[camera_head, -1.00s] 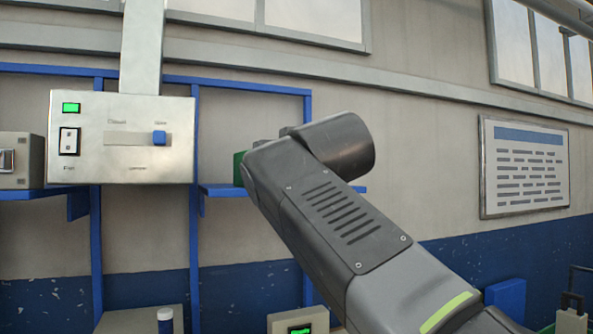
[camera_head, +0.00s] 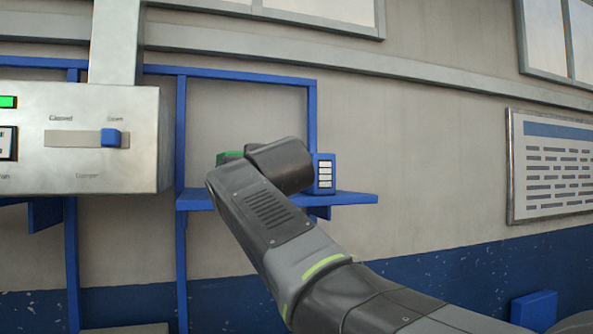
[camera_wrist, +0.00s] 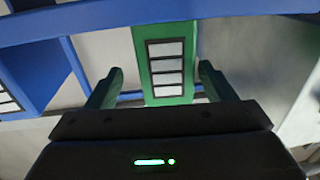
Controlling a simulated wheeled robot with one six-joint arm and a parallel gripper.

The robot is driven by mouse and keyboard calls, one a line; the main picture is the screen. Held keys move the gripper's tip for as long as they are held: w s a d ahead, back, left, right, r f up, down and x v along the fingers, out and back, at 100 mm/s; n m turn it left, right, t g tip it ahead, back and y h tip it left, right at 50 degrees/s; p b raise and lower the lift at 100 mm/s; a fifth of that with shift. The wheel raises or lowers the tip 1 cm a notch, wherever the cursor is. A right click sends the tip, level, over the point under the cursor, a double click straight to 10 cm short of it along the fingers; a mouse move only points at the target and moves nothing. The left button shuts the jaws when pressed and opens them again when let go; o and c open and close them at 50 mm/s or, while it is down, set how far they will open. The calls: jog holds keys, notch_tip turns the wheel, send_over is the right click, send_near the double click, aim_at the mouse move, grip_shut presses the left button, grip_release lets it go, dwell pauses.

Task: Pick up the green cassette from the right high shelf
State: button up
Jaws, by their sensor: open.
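The green cassette (camera_head: 229,157) stands on the right high shelf (camera_head: 345,198), mostly hidden behind my arm in the head view. In the wrist view the green cassette (camera_wrist: 167,32) shows its white label panels. My gripper (camera_wrist: 160,84) is open, with one finger at each side of the cassette in the picture. I cannot tell whether the fingers reach around it or are still short of it. The wrist picture looks upside down, with the shelf edge across its top. The fingertips are hidden in the head view.
A blue cassette (camera_head: 324,174) stands on the same shelf, to the right of the green one; it shows at left in the wrist view (camera_wrist: 35,65). A metal control box (camera_head: 90,150) hangs at left. Blue shelf posts (camera_head: 181,120) stand between.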

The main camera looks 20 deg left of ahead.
jog(key=x, duration=0.1)
jog(key=p+x, duration=0.1)
jog(key=x, duration=0.2)
jog(key=shift+a+p, duration=0.4)
jog(key=shift+a, duration=0.15)
jog(key=shift+w+a, duration=0.3)
jog(key=shift+w, duration=0.05)
jog(key=c, duration=1.3)
